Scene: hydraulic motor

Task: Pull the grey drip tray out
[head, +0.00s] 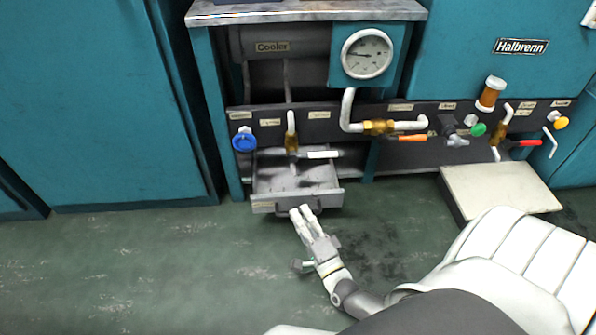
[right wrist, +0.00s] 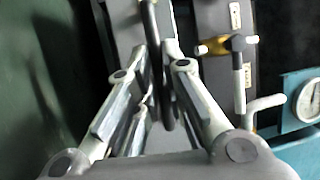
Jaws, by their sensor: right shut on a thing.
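The grey drip tray (head: 264,203) sticks out at floor level from the opening below the dark valve panel, with its inside showing. Its back part is hidden under the panel. A dark handle is on its front face; it also shows in the right wrist view (right wrist: 151,22). My right gripper (head: 303,211) is at the tray's front, shut on the handle, with its arm coming from the lower right. In the right wrist view the fingers (right wrist: 155,55) close around the handle bar. My left gripper is not in view.
A pale flat block (head: 503,188) stands right of the tray. The green floor (head: 150,265) in front and left is clear.

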